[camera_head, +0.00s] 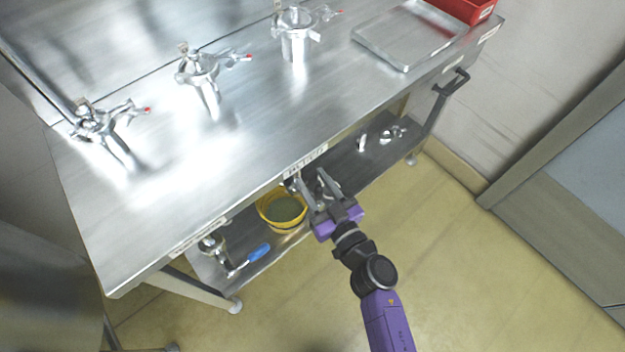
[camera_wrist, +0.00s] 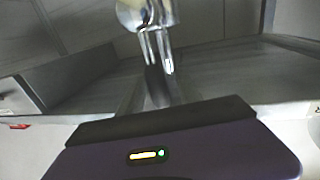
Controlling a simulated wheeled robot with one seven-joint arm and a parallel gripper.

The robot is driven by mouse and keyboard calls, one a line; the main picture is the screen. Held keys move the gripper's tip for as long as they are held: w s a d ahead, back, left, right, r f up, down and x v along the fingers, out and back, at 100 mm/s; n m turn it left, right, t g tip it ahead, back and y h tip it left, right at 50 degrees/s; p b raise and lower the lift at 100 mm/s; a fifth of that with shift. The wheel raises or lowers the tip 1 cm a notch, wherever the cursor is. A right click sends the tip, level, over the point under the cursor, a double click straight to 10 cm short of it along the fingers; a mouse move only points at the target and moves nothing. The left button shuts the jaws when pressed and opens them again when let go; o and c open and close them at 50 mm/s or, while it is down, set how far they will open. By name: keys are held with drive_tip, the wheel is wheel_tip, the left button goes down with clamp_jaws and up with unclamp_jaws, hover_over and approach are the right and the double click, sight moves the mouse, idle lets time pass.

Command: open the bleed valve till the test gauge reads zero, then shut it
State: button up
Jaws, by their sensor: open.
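My gripper (camera_head: 314,182) is open, reaching under the front edge of the steel bench toward its lower shelf. A shiny metal fitting (camera_head: 327,184) stands on the shelf close to the fingers; I cannot tell whether they touch. In the wrist view a chrome fitting (camera_wrist: 148,14) with a rounded head and slim stems is ahead of the purple gripper body. A metal fitting with a round top (camera_head: 211,243) and a blue handle (camera_head: 259,252) sits at the shelf's left end. I cannot tell which fitting is the bleed valve, and no gauge dial is readable.
A yellow bucket (camera_head: 266,214) stands on the shelf left of my gripper. Small metal parts (camera_head: 391,133) lie to the right. On the bench (camera_head: 235,150) stand three metal fittings with red-tipped levers, a tray (camera_head: 372,47) and a red bin (camera_head: 462,7). The floor in front is clear.

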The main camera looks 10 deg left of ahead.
drive_tip(key=shift+w+a, duration=0.25)
drive_tip(key=shift+w, duration=0.05)
clamp_jaws()
idle(1.3)
